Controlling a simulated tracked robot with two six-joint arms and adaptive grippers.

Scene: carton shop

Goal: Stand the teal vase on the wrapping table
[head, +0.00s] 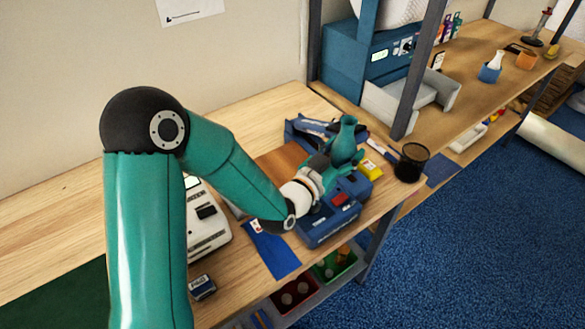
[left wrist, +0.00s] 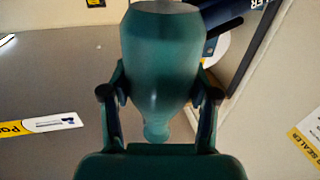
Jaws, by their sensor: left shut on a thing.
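The teal vase (head: 345,142) shows in the head view with its narrow neck up, above the crowded right part of the wooden table (head: 268,108). My left gripper (head: 340,160) is shut on it. In the left wrist view, the vase (left wrist: 162,60) is between the two fingers (left wrist: 160,98), with its wide end toward the top of the picture and its narrow end toward the palm. Whether its underside touches anything is hidden in the head view. My right gripper is in neither view.
A blue device (head: 330,222) with a red part, a yellow item (head: 371,169) and a black mesh cup (head: 411,162) are close to the vase. A white machine (head: 208,235) is left of my forearm. The table's back left is clear.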

